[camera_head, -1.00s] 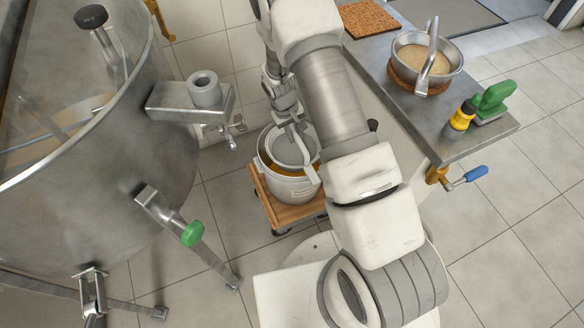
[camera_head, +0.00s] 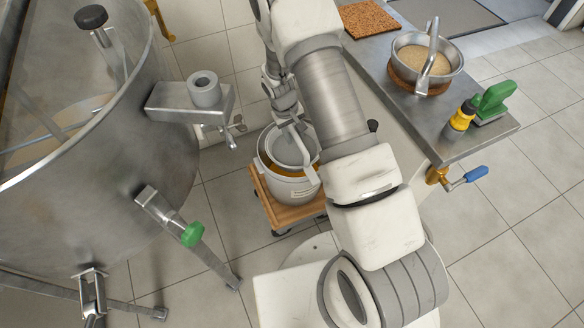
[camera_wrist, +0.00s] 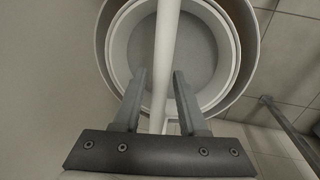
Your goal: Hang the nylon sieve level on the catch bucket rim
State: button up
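The white catch bucket (camera_head: 293,188) stands on a wooden dolly, left of my arm in the head view. The pale nylon sieve (camera_head: 287,151) sits in its mouth, an amber strip showing along the near side. In the wrist view the sieve (camera_wrist: 190,45) lies inside the bucket rim (camera_wrist: 250,60), off-centre; I cannot tell whether it is level. Its pale bar handle (camera_wrist: 166,50) crosses the opening. My gripper (camera_wrist: 161,77) has one finger on each side of this handle, with a visible gap at the left finger. In the head view my gripper (camera_head: 289,120) is partly hidden above the sieve.
A steel table (camera_head: 440,135) at right bears a metal bowl (camera_head: 458,72), a yellow-black jar (camera_head: 460,118) and a green-handled tool (camera_head: 493,98). Tiled floor is clear in front.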

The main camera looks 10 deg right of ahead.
jog(key=shift+r, duration=0.2)
jog(key=shift+a+r+p, duration=0.15)
jog(key=shift+r+p, duration=0.4)
jog(key=shift+r, duration=0.2)
jog(key=shift+a+r+p, duration=0.15)
jog(key=shift+r+p, duration=0.4)
jog(key=shift+r, duration=0.15)
jog(key=shift+s, duration=0.1)
jog(key=o, duration=0.6)
jog(key=shift+c, duration=0.2)
jog(key=o, duration=0.4)
jog(key=shift+c, duration=0.2)
jog(key=shift+r, duration=0.1)
